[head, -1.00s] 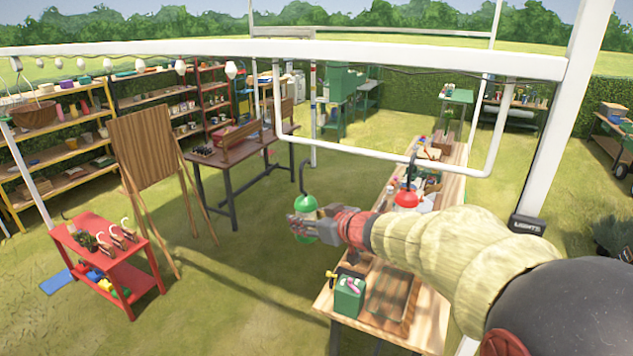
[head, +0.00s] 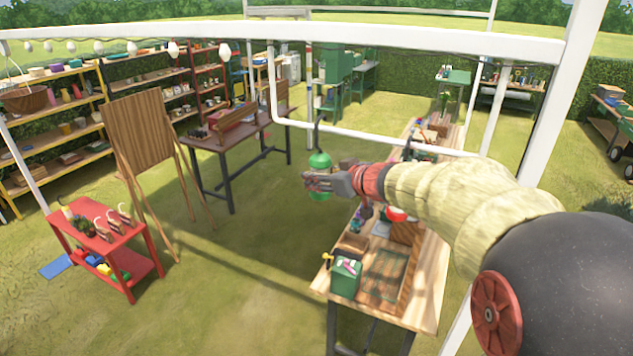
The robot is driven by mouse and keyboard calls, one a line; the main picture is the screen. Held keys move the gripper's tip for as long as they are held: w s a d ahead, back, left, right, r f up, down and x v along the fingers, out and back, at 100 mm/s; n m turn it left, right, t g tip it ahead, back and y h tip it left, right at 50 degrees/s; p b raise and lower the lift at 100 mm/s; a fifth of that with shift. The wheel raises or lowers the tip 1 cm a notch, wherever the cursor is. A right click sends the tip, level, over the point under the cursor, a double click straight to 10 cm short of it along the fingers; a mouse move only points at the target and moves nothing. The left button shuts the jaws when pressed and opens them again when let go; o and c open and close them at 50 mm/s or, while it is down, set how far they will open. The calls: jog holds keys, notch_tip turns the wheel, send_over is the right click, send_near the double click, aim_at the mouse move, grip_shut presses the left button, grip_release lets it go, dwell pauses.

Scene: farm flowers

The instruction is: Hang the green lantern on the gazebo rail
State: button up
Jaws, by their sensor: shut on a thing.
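The green lantern (head: 319,160) is upright in the middle of the head view, with its dark hook rising above it. My gripper (head: 318,184) is shut around the lantern's body and hides part of it. The white gazebo rail (head: 370,136) is a low bar hung below the top beam. The lantern's hook overlaps the left part of this rail in the picture. I cannot tell whether the hook is over the rail or apart from it. A red lantern (head: 397,214) shows below my forearm, mostly hidden by it.
A wooden workbench (head: 425,285) with a green can (head: 346,277) stands below my arm. A wooden easel board (head: 138,132) and a red cart (head: 108,246) stand at left. White posts and the top beam (head: 400,54) frame the space. Grass between is clear.

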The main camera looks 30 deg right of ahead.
jog(key=shift+w+d+f+b, duration=0.45)
jog(key=shift+w+d+f, duration=0.3)
jog(key=shift+d, duration=0.2)
jog(key=shift+w+d+f+b, duration=0.4)
jog(key=shift+w+d+f, duration=0.35)
jog(key=shift+d, duration=0.15)
jog(key=shift+f, duration=0.4)
dwell(0.3)
jog(key=o, duration=1.3)
jog(key=o, duration=0.5)
jog(key=shift+c, duration=0.2)
jog(key=shift+s+p, duration=0.15)
jog(key=shift+p, duration=0.15)
jog(key=s+d+f+p, duration=0.1)
jog(key=s+p, duration=0.3)
jog(key=s, duration=0.9)
jog(key=shift+s+d+f, duration=0.2)
jog(key=shift+s+d, duration=0.15)
jog(key=shift+d, duration=0.25)
dwell(0.6)
jog(key=shift+w, duration=0.1)
dwell(0.4)
